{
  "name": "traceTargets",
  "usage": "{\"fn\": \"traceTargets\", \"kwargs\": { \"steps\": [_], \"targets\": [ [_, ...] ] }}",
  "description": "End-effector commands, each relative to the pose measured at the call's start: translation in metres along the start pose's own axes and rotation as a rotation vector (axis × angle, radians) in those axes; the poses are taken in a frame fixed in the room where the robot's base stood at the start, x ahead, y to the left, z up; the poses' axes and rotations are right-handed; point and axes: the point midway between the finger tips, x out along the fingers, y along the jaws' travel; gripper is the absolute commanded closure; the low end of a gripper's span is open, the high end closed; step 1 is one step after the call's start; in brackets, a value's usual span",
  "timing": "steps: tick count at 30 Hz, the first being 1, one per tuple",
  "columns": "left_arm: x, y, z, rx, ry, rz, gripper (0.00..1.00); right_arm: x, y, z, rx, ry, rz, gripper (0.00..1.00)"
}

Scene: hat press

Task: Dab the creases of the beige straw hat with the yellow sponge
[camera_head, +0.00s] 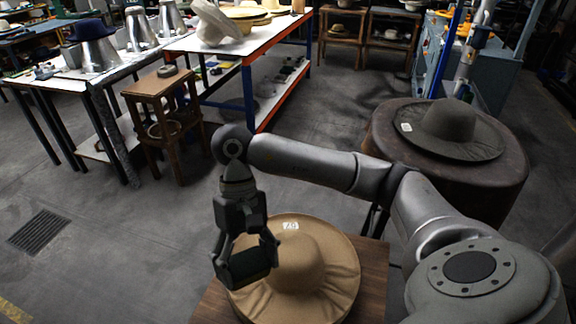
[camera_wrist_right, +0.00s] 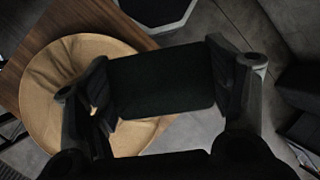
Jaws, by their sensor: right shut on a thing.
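The beige straw hat (camera_head: 325,262) has a wide brim with creases and a small white tag on it, and lies on a wooden table. It also shows at the left in the right wrist view (camera_wrist_right: 40,90). My right gripper (camera_head: 244,258) is over the hat's left brim, shut on a dark, nearly black block (camera_wrist_right: 160,84) held across between its fingers. The block looks like a sponge, but no yellow shows on it. I cannot tell whether it touches the brim. It covers part of the hat. My left gripper is not in view.
The wooden tabletop (camera_head: 372,280) shows around the hat. A dark grey hat (camera_head: 450,125) lies on a round brown stand (camera_head: 490,180) at the right. A small wooden stool (camera_head: 155,90) and tables with hats stand at the back left. The floor between is clear.

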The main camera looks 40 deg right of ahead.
Motion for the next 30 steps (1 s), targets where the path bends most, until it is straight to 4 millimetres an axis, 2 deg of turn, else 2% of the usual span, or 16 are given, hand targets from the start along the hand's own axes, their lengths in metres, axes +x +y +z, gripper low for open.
{"fn": "traceTargets", "kwargs": {
  "steps": [14, 17, 22, 27, 30],
  "targets": [
    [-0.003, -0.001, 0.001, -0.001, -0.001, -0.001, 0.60, -0.001, 0.000, -0.004, 0.007, 0.003, -0.008, 0.44],
    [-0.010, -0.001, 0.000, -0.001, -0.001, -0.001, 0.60, -0.003, -0.001, -0.017, 0.025, 0.012, -0.026, 0.44],
    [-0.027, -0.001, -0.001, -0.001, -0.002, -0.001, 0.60, 0.000, 0.005, -0.054, 0.083, 0.037, -0.070, 0.44],
    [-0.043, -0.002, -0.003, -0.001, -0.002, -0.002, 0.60, 0.015, 0.021, -0.088, 0.149, 0.051, -0.095, 0.44],
    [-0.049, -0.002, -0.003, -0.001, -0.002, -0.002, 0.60, 0.026, 0.032, -0.102, 0.179, 0.054, -0.098, 0.44]
  ]
}}
